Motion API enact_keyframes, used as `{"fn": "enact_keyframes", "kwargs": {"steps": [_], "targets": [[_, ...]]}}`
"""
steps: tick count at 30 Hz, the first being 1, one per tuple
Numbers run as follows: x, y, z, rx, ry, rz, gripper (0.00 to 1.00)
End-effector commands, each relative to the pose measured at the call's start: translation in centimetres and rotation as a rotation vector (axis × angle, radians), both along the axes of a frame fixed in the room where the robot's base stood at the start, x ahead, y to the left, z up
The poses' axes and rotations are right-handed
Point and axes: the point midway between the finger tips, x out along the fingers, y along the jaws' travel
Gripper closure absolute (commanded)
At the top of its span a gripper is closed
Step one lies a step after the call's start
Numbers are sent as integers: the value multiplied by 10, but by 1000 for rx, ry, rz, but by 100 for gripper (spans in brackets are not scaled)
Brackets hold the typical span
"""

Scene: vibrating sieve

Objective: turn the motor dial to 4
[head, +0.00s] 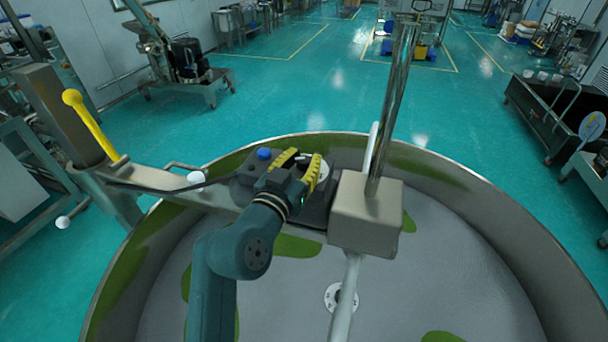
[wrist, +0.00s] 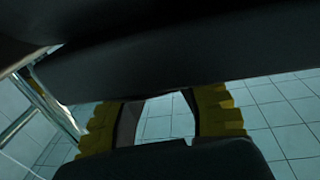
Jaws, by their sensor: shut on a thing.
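The motor dial (head: 303,158) is a small pale piece on a dark control box (head: 245,172) mounted on the arm across the sieve. A blue button (head: 264,153) stands on the box, left of the dial. My gripper (head: 301,162) comes from the near side, and its yellow ribbed fingers are on either side of the dial, shut on it. The fingers hide most of the dial, and its setting cannot be read. In the wrist view my two yellow fingers (wrist: 155,115) show between dark shapes; the dial cannot be made out there.
The round sieve pan (head: 480,260) with green patches lies below. A metal block (head: 366,215) with an upright steel post (head: 393,100) stands close right of my gripper. A yellow-handled lever (head: 90,125) is at left. Open teal floor (head: 300,100) lies beyond.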

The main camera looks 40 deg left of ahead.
Motion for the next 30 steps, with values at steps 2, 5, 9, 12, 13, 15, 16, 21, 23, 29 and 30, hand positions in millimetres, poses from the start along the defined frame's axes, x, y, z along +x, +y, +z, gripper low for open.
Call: {"fn": "enact_keyframes", "kwargs": {"steps": [2,5,9,12,13,15,16,21,23,29,30], "targets": [[0,2,-8,3,-3,-39,100],[0,2,-7,2,-1,-87,100],[0,1,-4,0,0,-136,100],[0,1,-3,0,1,-157,100],[0,1,-2,0,1,-161,100],[0,1,-2,-2,3,-167,100],[0,1,-2,-2,4,-169,100],[0,0,-1,-3,4,-171,100],[0,0,-1,-3,4,-171,100],[0,0,-1,-3,4,-171,53],[0,0,-1,-3,4,-171,46]]}}
